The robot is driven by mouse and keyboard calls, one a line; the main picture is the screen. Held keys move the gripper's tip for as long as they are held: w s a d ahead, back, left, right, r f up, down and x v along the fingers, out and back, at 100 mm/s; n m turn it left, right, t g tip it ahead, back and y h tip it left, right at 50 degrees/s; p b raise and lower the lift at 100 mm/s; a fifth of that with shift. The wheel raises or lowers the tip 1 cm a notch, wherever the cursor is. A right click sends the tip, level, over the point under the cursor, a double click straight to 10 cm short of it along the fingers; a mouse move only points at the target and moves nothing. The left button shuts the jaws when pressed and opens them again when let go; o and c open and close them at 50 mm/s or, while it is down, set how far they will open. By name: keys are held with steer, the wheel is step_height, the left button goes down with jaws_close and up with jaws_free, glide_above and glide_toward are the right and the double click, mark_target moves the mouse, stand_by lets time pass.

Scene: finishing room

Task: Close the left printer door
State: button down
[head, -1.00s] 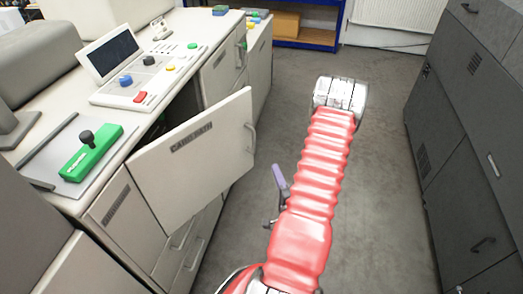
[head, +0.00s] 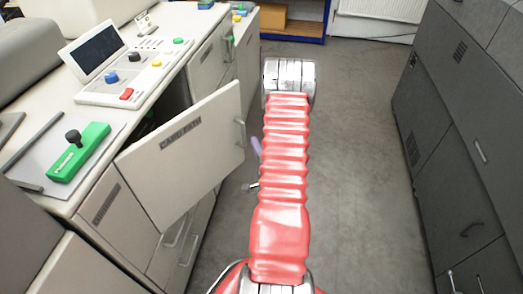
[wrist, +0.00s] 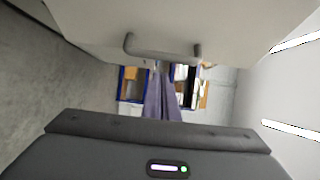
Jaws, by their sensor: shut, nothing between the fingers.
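The open printer door (head: 180,158) is a pale panel labelled "CARD PATH", swung out from the left machine into the aisle. Its handle (head: 240,133) is on its free edge. In the wrist view the door (wrist: 100,20) fills the top, and its grey handle (wrist: 163,50) is just above the fingertips. My gripper (head: 256,147) is left of my red arm and mostly hidden by it, near the door's free edge. Its purple fingers (wrist: 163,82) are shut and empty. I cannot tell whether they touch the handle.
The left machine's top carries a control panel (head: 130,80) and a green block with a black knob (head: 78,152). Another cabinet (head: 245,50) stands beyond it. Dark grey cabinets (head: 455,130) line the right side. The grey floor (head: 360,150) between is clear.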

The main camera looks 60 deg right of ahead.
steer(key=shift+w+a, duration=0.1)
steer(key=shift+w, duration=1.15)
